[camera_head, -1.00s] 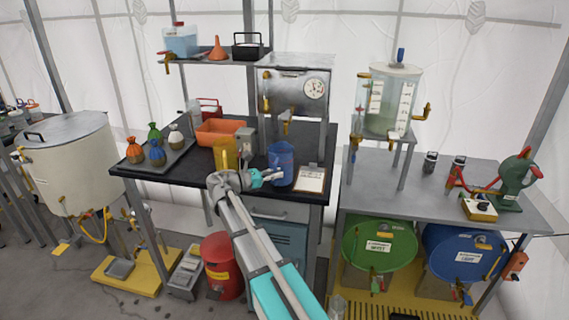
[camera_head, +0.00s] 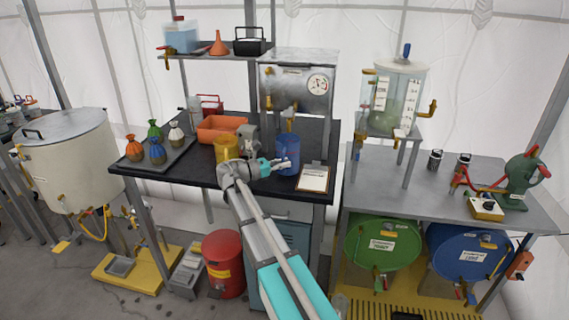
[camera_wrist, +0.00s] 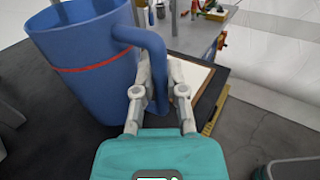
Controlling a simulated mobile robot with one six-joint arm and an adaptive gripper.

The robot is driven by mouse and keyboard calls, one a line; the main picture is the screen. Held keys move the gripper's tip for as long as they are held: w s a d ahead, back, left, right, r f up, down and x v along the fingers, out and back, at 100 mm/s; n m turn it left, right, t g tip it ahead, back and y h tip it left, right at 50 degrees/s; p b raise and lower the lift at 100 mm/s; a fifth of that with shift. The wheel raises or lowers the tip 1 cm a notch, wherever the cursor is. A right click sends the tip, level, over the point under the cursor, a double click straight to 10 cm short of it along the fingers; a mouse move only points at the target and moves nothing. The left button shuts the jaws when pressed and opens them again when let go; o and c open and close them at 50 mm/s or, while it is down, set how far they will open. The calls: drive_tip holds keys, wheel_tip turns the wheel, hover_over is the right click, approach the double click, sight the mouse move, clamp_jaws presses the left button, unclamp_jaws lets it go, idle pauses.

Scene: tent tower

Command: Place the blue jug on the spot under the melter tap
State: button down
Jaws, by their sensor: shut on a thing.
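The blue jug (camera_head: 287,152) is at the black bench, just in front of the melter and roughly below its tap. In the wrist view the jug (camera_wrist: 85,70) has a red line around it and looks upright. My gripper (camera_head: 271,166) is shut on the jug's handle (camera_wrist: 157,70), with one finger on each side; it also shows in the wrist view (camera_wrist: 162,82). The melter (camera_head: 298,88) is a metal box with a round gauge, and its tap (camera_head: 289,111) hangs at its lower front. I cannot tell whether the jug touches the bench. The spot itself is hidden.
A clipboard (camera_head: 313,179) lies right of the jug at the bench edge. A yellow jug (camera_head: 227,149) and an orange bin (camera_head: 219,126) stand to the left. A tray (camera_head: 150,166) holds several small sacks. A stand with a clear tank (camera_head: 396,100) is on the right table.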

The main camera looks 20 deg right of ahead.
drive_tip(key=shift+w+d, duration=0.25)
drive_tip(key=shift+w, duration=0.15)
drive_tip(key=shift+w+a+f+b, duration=0.15)
drive_tip(key=shift+w+f+b, duration=0.3)
drive_tip(key=shift+f, duration=0.05)
drive_tip(key=shift+s, duration=0.25)
drive_tip(key=shift+d+f+b, duration=0.2)
drive_tip(key=shift+d+b, duration=0.1)
drive_tip(key=shift+f, duration=0.2)
drive_tip(key=c, duration=0.7)
unclamp_jaws()
drive_tip(key=shift+r, duration=0.1)
drive_tip(key=shift+a+r, duration=0.1)
drive_tip(key=shift+r, duration=0.05)
